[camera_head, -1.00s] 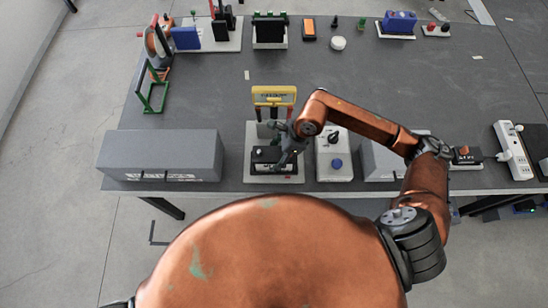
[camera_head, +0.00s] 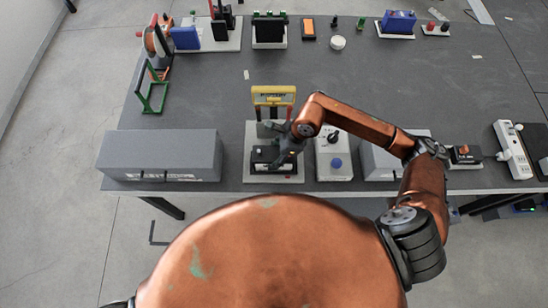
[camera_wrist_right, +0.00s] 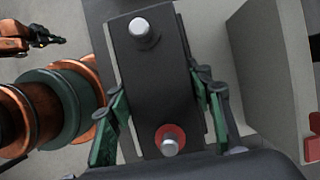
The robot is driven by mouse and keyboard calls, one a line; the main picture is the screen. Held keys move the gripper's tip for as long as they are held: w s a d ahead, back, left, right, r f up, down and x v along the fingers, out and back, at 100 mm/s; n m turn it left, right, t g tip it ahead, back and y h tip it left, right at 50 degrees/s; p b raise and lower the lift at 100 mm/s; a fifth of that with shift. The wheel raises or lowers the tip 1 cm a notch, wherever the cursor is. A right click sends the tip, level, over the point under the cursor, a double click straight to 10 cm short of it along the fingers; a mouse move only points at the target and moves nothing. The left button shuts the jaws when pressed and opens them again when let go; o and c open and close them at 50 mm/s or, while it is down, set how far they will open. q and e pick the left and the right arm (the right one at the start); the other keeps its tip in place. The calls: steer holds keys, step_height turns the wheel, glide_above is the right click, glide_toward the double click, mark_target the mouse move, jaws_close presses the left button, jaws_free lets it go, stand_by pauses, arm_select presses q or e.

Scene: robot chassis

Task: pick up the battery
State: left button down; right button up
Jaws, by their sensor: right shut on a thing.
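The battery (camera_wrist_right: 152,80) is a dark box with two metal terminals, one ringed in red. In the head view the battery (camera_head: 264,158) is on a light base plate (camera_head: 264,180) near the table's front edge. My right gripper (camera_head: 285,155) is over the right part of the battery and hides some of it. In the right wrist view the right gripper's green-padded fingers (camera_wrist_right: 160,118) are on both sides of the battery, shut on it. My left gripper (camera_wrist_right: 48,38) appears small at the upper left of that view; its jaw state is unclear.
A yellow-topped frame (camera_head: 273,92) stands just behind the battery. A long grey box (camera_head: 160,150) is to the left. A white box with a black knob and blue button (camera_head: 335,168) is close on the right. The table middle is clear.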

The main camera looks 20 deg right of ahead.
jaws_close()
steer(key=shift+w+r, duration=0.15)
steer(key=shift+r, duration=0.05)
